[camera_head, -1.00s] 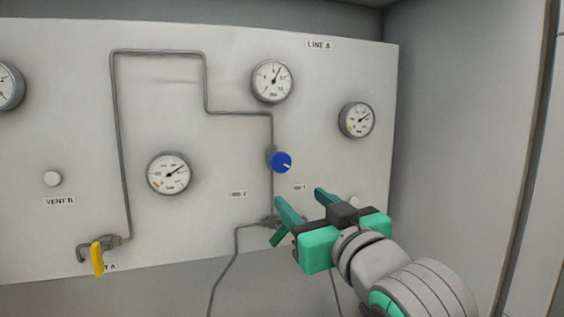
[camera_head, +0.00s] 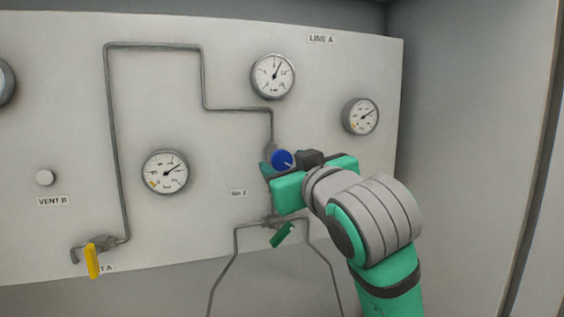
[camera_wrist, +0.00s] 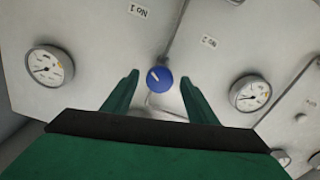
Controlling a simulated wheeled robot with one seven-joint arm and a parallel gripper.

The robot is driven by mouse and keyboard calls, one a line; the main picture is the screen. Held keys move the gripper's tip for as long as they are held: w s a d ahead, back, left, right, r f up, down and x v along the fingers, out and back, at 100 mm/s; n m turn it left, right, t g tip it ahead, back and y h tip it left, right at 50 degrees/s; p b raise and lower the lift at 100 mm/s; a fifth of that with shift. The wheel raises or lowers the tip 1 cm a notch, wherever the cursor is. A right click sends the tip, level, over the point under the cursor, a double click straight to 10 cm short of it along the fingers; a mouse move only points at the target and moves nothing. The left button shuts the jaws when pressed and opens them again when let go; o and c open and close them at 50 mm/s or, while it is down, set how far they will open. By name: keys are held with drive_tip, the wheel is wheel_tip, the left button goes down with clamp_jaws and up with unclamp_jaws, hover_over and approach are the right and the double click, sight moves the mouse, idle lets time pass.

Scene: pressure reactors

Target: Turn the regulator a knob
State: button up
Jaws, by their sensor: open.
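The regulator knob (camera_head: 282,160) is round and blue with a white pointer mark, mounted on the grey pipe of the LINE A panel. In the wrist view the knob (camera_wrist: 159,79) lies between the tips of my two green fingers, with a gap on each side. My gripper (camera_wrist: 158,84) is open and empty. In the head view my gripper (camera_head: 276,166) is at the knob, and its body hides part of the panel there. I cannot tell how deep the fingers reach around the knob.
Gauges sit above (camera_head: 272,77), right (camera_head: 361,116) and left (camera_head: 165,172) of the knob. A green-handled valve (camera_head: 282,234) is just below my gripper.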

drive_tip(key=shift+x, duration=1.15)
drive_tip(key=c, duration=1.1)
drive_tip(key=shift+o, duration=0.2)
drive_tip(key=shift+n, duration=2.8)
drive_tip(key=o, duration=1.1)
drive_tip(key=shift+c, duration=0.2)
